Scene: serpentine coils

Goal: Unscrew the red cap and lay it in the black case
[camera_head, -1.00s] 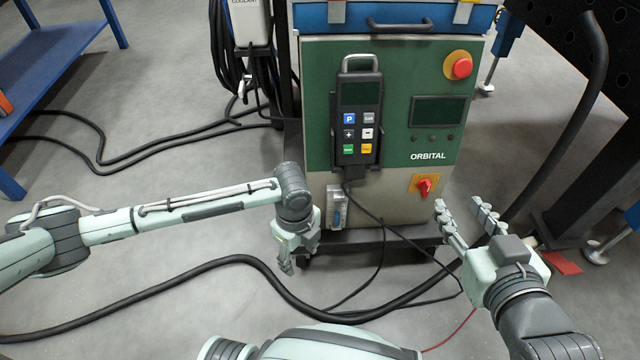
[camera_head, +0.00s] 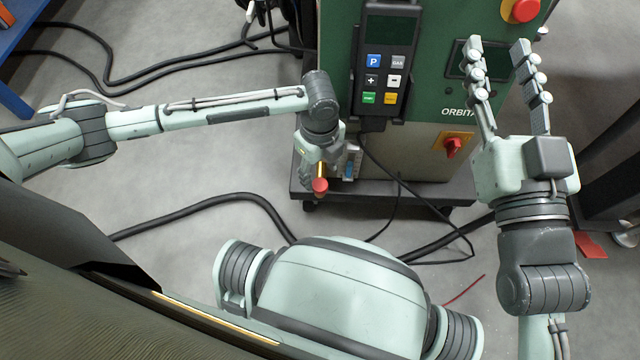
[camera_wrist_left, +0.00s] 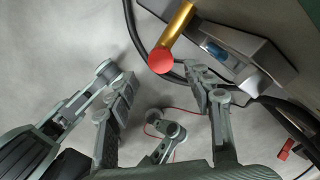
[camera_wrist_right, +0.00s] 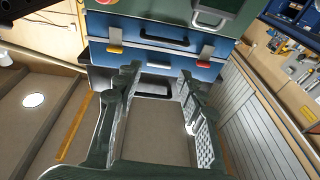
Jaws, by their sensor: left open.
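The red cap (camera_head: 320,186) is on the end of a brass tube (camera_head: 321,170) low beside the green machine. Cap (camera_wrist_left: 161,61) and tube (camera_wrist_left: 180,25) also show in the left wrist view. My left gripper (camera_head: 312,182) is at the cap, its fingers mostly hidden in the head view. In the left wrist view its fingers (camera_wrist_left: 155,76) are apart, with the cap near the gap between their tips. I cannot tell whether they touch it. My right gripper (camera_head: 499,48) is open and empty in front of the machine. I cannot identify the black case with certainty.
The green machine (camera_head: 440,145) carries a handheld control unit (camera_head: 386,60) and a red switch (camera_head: 453,146). Black cables (camera_head: 210,203) cross the floor. A dark panelled structure (camera_head: 60,240) fills the lower left. A blue latched box (camera_wrist_right: 160,62) shows in the right wrist view.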

